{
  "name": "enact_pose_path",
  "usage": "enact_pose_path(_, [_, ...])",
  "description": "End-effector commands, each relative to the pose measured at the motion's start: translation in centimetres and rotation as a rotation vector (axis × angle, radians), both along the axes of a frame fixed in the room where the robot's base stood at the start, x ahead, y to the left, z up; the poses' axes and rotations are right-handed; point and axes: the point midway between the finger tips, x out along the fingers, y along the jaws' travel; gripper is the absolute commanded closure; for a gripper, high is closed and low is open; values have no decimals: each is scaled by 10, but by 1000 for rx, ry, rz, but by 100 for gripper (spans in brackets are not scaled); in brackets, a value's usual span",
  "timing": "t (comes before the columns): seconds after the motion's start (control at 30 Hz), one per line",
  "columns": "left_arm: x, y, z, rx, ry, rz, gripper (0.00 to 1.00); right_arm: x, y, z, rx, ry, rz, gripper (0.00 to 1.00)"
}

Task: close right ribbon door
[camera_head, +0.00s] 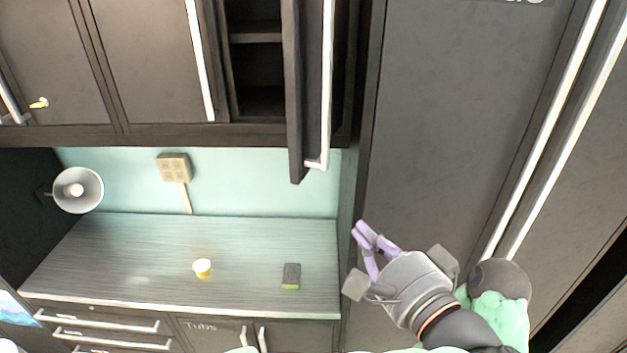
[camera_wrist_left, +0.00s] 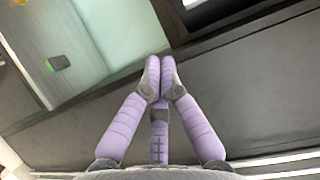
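A dark upper cabinet door (camera_head: 310,80) with a long white handle (camera_head: 327,80) stands swung open, edge-on in the head view. The open compartment (camera_head: 258,70) with a shelf shows to its left. I cannot tell for certain that this is the task's right ribbon door. My left gripper (camera_head: 361,232) has lilac fingers and is below and to the right of the door in the head view, apart from it. In the left wrist view its fingertips (camera_wrist_left: 160,66) meet with nothing between them. My right gripper is not in view.
A tall dark cabinet (camera_head: 450,120) with long white handles fills the right side. A round white lamp (camera_head: 77,190) is on the left.

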Motion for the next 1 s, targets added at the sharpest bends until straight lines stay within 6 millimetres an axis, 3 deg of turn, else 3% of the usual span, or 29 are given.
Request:
enact_pose_path(0.03, [-7, -1, 14, -7, -32, -1, 100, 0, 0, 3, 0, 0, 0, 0])
enact_pose_path(0.1, [-11, 0, 23, -12, -58, 2, 100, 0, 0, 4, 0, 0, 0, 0])
enact_pose_path(0.23, [-6, 3, 26, -13, -69, 6, 100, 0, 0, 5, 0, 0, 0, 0])
enact_pose_path(0.77, [77, 44, 26, -12, -64, 8, 100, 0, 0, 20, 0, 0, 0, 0])
enact_pose_path(1.0, [88, 72, 26, -13, -64, 4, 100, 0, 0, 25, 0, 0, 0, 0])
